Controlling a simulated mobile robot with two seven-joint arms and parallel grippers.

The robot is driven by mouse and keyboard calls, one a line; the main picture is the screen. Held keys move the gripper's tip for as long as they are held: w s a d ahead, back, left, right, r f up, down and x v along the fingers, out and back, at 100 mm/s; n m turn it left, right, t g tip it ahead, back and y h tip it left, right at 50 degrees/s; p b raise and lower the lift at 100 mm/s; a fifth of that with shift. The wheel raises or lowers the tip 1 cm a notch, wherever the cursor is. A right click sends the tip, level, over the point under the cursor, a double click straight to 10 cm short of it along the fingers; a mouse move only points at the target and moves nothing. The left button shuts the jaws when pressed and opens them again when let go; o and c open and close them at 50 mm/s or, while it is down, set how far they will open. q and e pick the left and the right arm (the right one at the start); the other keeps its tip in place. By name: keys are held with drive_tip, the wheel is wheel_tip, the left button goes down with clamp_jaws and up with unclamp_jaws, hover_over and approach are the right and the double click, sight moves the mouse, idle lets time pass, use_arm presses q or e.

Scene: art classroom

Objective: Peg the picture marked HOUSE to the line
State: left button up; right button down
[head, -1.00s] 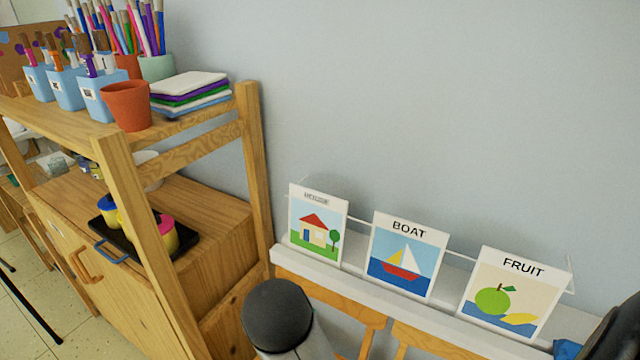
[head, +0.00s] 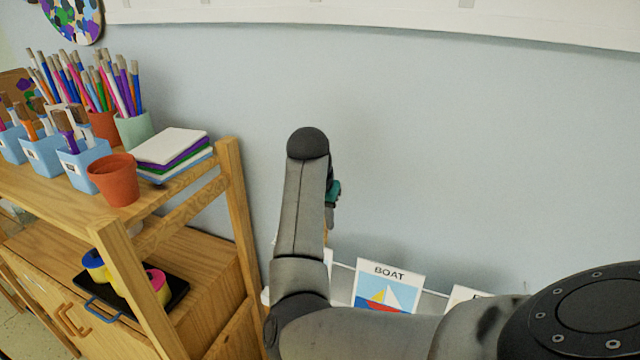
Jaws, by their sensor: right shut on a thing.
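My right arm reaches in from the right and bends upward in front of the wall. My right gripper (head: 331,212) is mostly hidden behind its own forearm; only a teal part and a grey part show at the forearm's right edge. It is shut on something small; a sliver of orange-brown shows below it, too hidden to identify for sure. The HOUSE picture is almost wholly covered by my arm; a white edge (head: 328,258) of what looks like it shows on the ledge, left of the BOAT picture (head: 388,287). My left gripper is out of view.
The FRUIT picture (head: 462,296) is partly hidden by my arm. A thin pale rail (head: 344,265) runs behind the pictures. A wooden shelf unit (head: 232,190) stands at left, with a terracotta pot (head: 115,180) and stacked sheets (head: 172,146). The wall above the pictures is clear.

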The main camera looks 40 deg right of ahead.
drive_tip(key=r, duration=0.1)
drive_tip(key=w+r+p, duration=0.1)
drive_tip(key=shift+w+d+r, duration=0.15)
drive_tip(key=shift+d+r, duration=0.15)
drive_tip(key=shift+d, duration=0.05)
use_arm(q)
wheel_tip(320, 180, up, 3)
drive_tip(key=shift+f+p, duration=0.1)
drive_tip(key=shift+p, duration=0.35)
use_arm(e)
drive_tip(key=shift+w+r, duration=0.25)
drive_tip(key=shift+w, duration=0.1)
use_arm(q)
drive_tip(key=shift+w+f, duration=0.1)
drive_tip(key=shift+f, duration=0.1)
use_arm(e)
drive_tip(key=shift+d+f, duration=0.1)
drive_tip(key=shift+f, duration=0.1)
use_arm(q)
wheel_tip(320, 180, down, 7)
drive_tip(key=b, duration=0.7)
drive_tip(key=shift+b, duration=0.3)
use_arm(e)
wheel_tip(320, 180, down, 9)
drive_tip(key=shift+f, duration=0.15)
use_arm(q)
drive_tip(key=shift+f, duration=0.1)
